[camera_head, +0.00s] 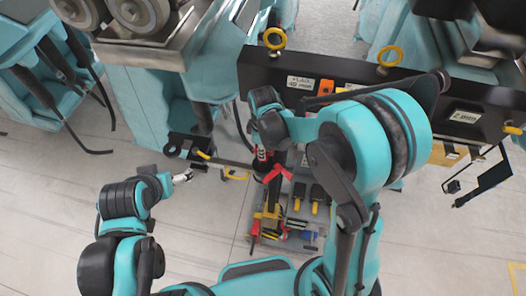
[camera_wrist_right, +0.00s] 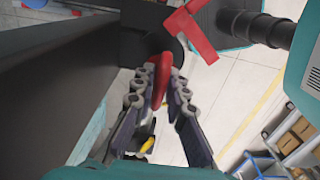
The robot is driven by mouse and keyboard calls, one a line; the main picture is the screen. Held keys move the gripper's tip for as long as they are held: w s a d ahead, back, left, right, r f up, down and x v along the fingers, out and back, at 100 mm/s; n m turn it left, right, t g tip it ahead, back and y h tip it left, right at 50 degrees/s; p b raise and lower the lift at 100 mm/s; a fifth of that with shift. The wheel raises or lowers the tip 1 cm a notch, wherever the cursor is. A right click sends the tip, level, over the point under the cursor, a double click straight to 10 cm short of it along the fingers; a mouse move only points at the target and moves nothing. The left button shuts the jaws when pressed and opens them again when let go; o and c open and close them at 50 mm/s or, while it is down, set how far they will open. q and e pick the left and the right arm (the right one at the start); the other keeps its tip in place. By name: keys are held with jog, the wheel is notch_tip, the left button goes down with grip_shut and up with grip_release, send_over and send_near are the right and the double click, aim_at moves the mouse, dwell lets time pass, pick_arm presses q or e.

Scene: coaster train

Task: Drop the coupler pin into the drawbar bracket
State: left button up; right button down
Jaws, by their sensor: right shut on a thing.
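My right gripper (camera_wrist_right: 158,88) is shut on a slim red piece, which I take to be the coupler pin (camera_wrist_right: 161,70). Its red end stands up between the fingertips in the right wrist view; its lower part is hidden by the fingers. In the head view my right arm reaches forward and hides much of that gripper. A dark bar with a bracket-like end (camera_head: 181,145), perhaps the drawbar bracket, lies left of centre there. My left gripper (camera_head: 183,177) is close below that end; its jaws are too small to read.
A dark beam (camera_head: 450,108) with yellow rings and labels crosses the upper right. A grey cart (camera_head: 293,233) with tools stands on the floor below. Teal machinery (camera_head: 150,95) is at the upper left. Pale floor (camera_head: 50,200) is clear at left.

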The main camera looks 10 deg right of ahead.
jog(key=shift+r+p, duration=2.55)
jog(key=shift+r, duration=1.55)
jog(key=shift+f, duration=0.15)
jog(key=shift+f+b, duration=5.6)
jog(key=shift+f, duration=0.35)
jog(key=c, duration=1.5)
grip_release()
jog(key=shift+o, duration=0.2)
jog(key=shift+r, duration=0.1)
notch_tip(320, 180, up, 12)
jog(key=shift+f, duration=0.1)
